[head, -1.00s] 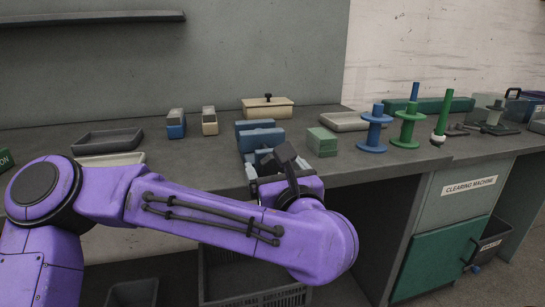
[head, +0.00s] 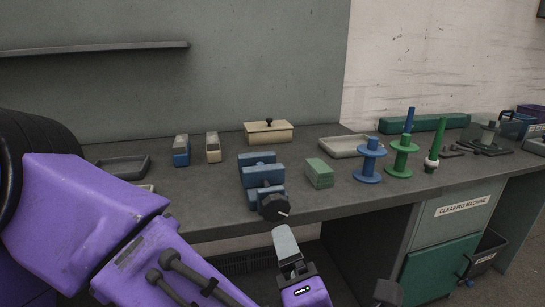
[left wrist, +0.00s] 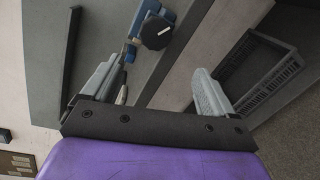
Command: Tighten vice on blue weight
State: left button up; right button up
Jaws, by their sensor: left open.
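The blue vice (head: 263,178) stands on the bench near its front edge. Its round black knob (head: 274,207), with a white mark, faces the front; the knob also shows in the left wrist view (left wrist: 156,32). Blue blocks sit close together in the vice, and I cannot tell which is the weight. A separate block with blue sides and a grey top (head: 181,152) stands at the back left. My left gripper (left wrist: 160,68) is open and empty, apart from the knob; one grey finger shows below the knob in the head view.
A green block (head: 319,173) stands right of the vice, with a blue spool (head: 369,162) and green spool (head: 402,158) beyond. A cream lidded box (head: 269,132) stands behind. A dark crate (left wrist: 262,70) is below the bench.

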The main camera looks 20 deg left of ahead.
pick_arm(q)
notch_tip(320, 180, up, 12)
jog(key=s+a+m+y+p, duration=0.1)
jog(key=s+a+m+p, duration=0.1)
jog(key=p, duration=0.9)
jog(key=shift+s+a+m+y, duration=0.2)
jog(key=shift+s+m+y, duration=0.15)
jog(key=shift+m, duration=0.15)
